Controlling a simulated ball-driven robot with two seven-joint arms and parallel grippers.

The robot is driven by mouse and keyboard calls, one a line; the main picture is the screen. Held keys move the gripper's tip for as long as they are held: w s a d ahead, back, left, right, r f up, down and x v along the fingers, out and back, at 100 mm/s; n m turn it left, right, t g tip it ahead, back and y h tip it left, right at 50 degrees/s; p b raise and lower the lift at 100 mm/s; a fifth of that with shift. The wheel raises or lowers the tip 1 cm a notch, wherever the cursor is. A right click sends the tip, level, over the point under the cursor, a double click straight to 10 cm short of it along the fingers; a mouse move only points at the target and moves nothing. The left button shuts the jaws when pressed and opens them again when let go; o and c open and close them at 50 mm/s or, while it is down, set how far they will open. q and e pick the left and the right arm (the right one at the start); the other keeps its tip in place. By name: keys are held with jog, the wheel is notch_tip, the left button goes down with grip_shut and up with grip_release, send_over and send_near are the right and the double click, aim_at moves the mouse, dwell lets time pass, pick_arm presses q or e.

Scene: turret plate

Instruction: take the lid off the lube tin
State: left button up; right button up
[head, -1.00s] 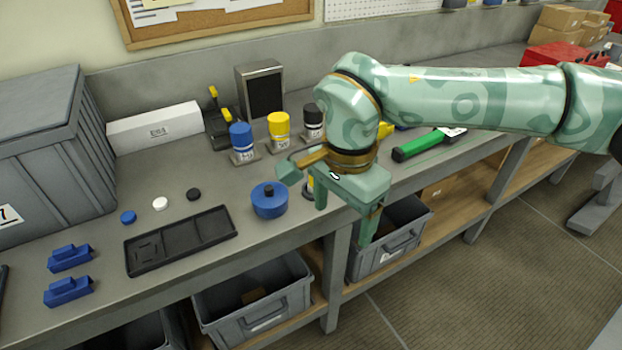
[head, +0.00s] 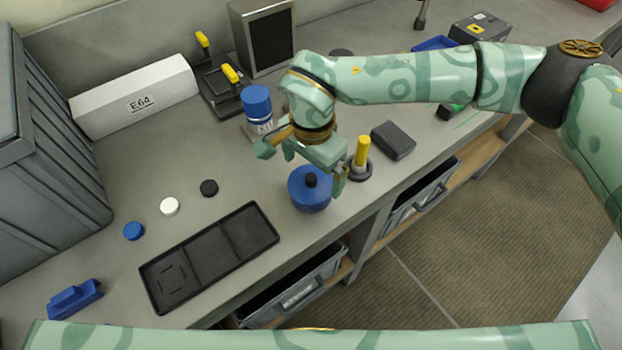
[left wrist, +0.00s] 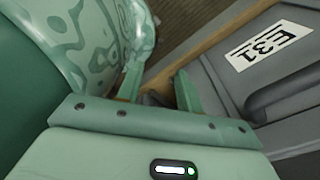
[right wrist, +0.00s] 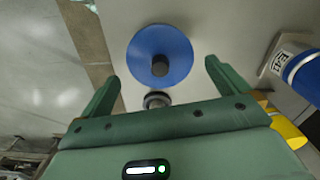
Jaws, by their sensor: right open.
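The lube tin appears to be the round blue tin (head: 302,198) with a blue lid and a black knob (head: 311,180), upright near the bench's front edge. My right gripper (head: 315,168) is open and empty, just above and behind the tin in the head view. In the right wrist view the blue lid (right wrist: 148,45) and its knob (right wrist: 160,66) lie between and beyond the open fingers (right wrist: 161,72). No finger clearly touches the knob. My left gripper (left wrist: 158,82) is open and empty in the left wrist view, near a grey bin (left wrist: 285,85).
A black compartment tray (head: 187,280) lies left of the tin. A dark-based yellow post (head: 361,152) stands close to its right, with a dark block (head: 393,140) beyond. A blue-capped bottle (head: 257,100) stands behind. Blue, white and black caps lie at left.

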notch_tip(320, 180, down, 3)
jog(key=shift+r, duration=0.2)
jog(key=shift+a, duration=0.1)
jog(key=c, duration=0.8)
jog(key=shift+r, duration=0.15)
